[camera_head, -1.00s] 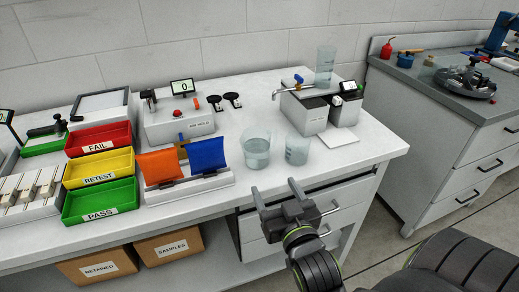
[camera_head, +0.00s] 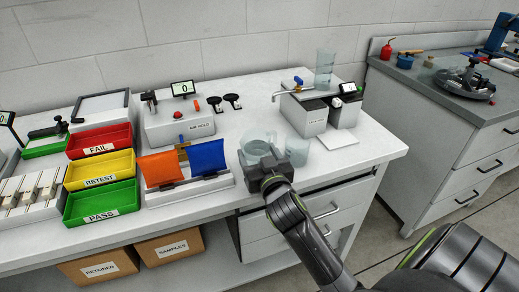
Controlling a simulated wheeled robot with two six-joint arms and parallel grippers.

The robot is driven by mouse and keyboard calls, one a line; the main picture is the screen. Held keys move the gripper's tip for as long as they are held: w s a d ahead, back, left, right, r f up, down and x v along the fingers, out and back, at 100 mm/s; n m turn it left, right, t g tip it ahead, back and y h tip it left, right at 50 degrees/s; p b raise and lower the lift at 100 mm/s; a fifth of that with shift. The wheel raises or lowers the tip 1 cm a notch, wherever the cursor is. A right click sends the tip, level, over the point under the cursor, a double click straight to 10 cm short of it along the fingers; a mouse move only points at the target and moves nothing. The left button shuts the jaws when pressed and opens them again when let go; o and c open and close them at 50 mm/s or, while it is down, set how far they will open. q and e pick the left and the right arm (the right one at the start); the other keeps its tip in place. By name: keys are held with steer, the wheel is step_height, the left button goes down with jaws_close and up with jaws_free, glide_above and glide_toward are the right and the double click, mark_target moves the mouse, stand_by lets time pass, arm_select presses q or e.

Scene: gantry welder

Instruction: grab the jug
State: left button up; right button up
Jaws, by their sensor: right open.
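A clear jug (camera_head: 258,143) stands upright on the white bench near its front edge. My right gripper (camera_head: 257,158) is at it from the front, with its open fingers on either side of the jug's lower part. The gripper hides much of the jug, and I cannot tell whether the fingers touch it. My left gripper is not in view.
A clear beaker (camera_head: 297,151) stands close to the right of the jug. Orange (camera_head: 160,167) and blue (camera_head: 207,155) pouches stand to the left.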

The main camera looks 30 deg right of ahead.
steer(key=shift+x, duration=0.95)
steer(key=shift+c, duration=0.2)
steer(key=c, duration=0.7)
steer(key=shift+c, duration=0.8)
steer(key=shift+r, duration=0.1)
